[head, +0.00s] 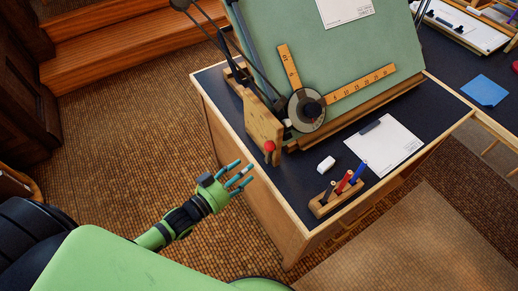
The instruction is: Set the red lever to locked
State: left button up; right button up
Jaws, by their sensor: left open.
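The red lever (269,147) shows as a round red knob at the lower front of the wooden side bracket (262,122) of the green drafting board (330,50). Its shaft and any lock marking are too small to make out. My left gripper (239,175) is open and empty, its teal-tipped fingers pointing up and right. In the picture it lies below and left of the red knob, apart from it, by the left edge of the desk. My right gripper is not in view.
On the dark desk top (290,180) lie a white eraser (326,164), a wooden pen holder (325,206) with pens, and a clipboard with paper (384,146). A round protractor head (307,108) with two rulers sits on the board. Open floor (130,130) lies left.

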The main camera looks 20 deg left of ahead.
aim_at(269, 153)
pick_arm(q)
jog(key=w+d+r+h+p, duration=0.1)
jog(key=w+d+r, duration=0.3)
jog(key=w, duration=0.2)
jog(key=shift+w+d, duration=0.15)
jog(key=shift+d, duration=0.05)
jog(key=shift+r, duration=0.1)
grip_shut()
